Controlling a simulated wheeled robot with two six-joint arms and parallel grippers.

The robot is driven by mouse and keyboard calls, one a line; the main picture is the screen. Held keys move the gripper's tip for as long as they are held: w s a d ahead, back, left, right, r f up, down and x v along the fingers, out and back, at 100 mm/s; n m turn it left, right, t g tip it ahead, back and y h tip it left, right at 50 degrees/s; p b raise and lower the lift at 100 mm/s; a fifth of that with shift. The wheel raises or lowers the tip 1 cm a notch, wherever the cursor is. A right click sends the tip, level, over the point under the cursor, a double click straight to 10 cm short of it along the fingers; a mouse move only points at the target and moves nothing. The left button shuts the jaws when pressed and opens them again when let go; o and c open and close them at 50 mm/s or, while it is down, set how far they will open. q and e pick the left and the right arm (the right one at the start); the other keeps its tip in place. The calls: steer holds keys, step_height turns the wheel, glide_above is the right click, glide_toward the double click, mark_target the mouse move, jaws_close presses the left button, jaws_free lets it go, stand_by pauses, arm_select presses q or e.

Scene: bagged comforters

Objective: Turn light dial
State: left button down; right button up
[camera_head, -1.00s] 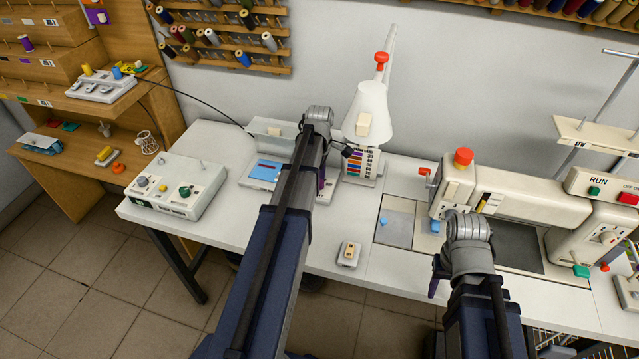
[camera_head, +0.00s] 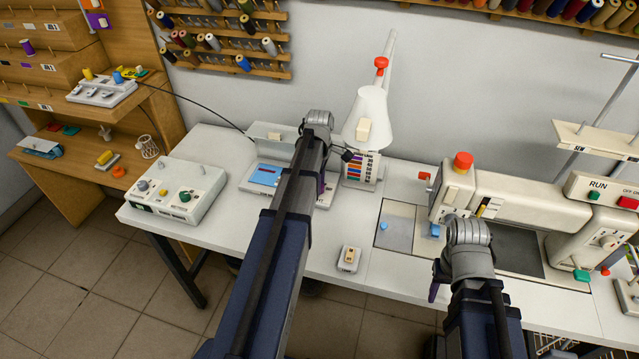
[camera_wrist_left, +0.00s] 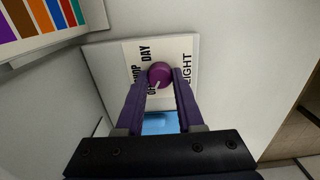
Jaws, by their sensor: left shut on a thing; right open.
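In the left wrist view a round purple dial (camera_wrist_left: 159,73) with a pale pointer line sits on a white label plate (camera_wrist_left: 187,48). The plate reads "DAY", and other words are partly covered. The two purple fingers of my left gripper (camera_wrist_left: 160,80) are on either side of the dial and closed on it. The pointer slants towards the lower left, near the partly hidden words. In the head view my left gripper (camera_head: 320,186) is mostly hidden behind its own arm, and the dial is hidden there. My right gripper (camera_head: 436,285) is open, low over the table's front part.
A blue-screened device (camera_head: 264,176) stands by my left arm, with a white lamp (camera_head: 371,110) behind. A control box (camera_head: 174,190) is at the left, a small switch (camera_head: 349,257) at the front. A sewing machine (camera_head: 530,203) stands at the right.

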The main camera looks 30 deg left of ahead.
arm_select(q)
steer(key=m, duration=1.1)
steer(key=shift+m, duration=0.4)
steer(key=m, duration=1.1)
steer(key=shift+m, duration=0.4)
steer(key=c, duration=0.5)
jaws_free()
steer(key=shift+c, duration=0.2)
